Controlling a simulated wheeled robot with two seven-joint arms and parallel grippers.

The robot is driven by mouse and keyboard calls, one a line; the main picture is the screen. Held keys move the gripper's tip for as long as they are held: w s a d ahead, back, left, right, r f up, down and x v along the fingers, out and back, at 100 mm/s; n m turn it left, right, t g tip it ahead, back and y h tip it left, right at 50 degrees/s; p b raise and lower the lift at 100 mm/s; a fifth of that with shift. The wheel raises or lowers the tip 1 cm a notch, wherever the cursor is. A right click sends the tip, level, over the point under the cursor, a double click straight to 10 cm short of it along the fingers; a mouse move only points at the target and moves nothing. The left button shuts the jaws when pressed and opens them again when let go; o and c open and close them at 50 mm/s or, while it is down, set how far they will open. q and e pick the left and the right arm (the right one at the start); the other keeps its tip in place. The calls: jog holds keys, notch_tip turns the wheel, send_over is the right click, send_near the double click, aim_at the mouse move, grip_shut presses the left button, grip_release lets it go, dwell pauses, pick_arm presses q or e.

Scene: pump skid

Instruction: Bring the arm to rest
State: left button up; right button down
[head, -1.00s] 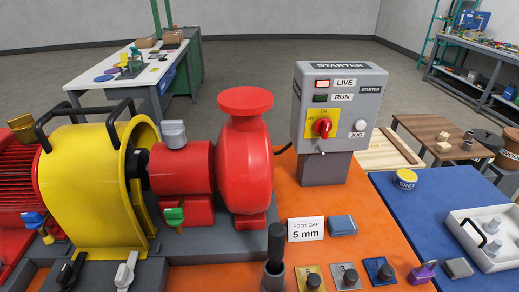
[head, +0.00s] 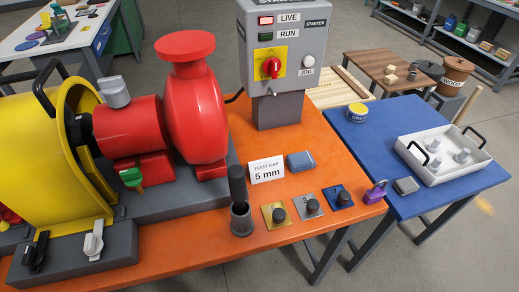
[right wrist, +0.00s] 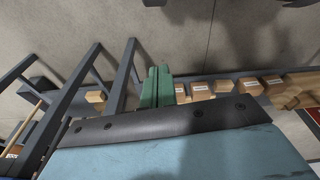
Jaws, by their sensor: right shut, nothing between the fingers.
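My right gripper (right wrist: 157,87) shows in the right wrist view as two green fingers side by side. They are shut against each other with nothing between them. The fingers stick out past a dark bolted bar and a blue-grey body, which fill the bottom of that view. No arm or gripper of mine shows in the head view, so where the right gripper is relative to the pump skid cannot be told from there. My left gripper is in neither view.
The orange bench (head: 180,238) carries the red pump (head: 195,110), yellow guard (head: 60,145) and grey starter box (head: 283,40). A blue table (head: 375,150) with a white tray (head: 440,172) stands right. In the right wrist view, several boxes (right wrist: 202,90) line a shelf near grey bars.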

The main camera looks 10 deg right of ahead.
jog(key=s+d+f+g, duration=0.1)
jog(key=s+d+f, duration=0.1)
jog(key=s+f, duration=0.8)
jog(key=s, duration=0.3)
jog(key=shift+s+d, duration=0.25)
jog(key=shift+s, duration=0.1)
jog(key=shift+f, duration=0.1)
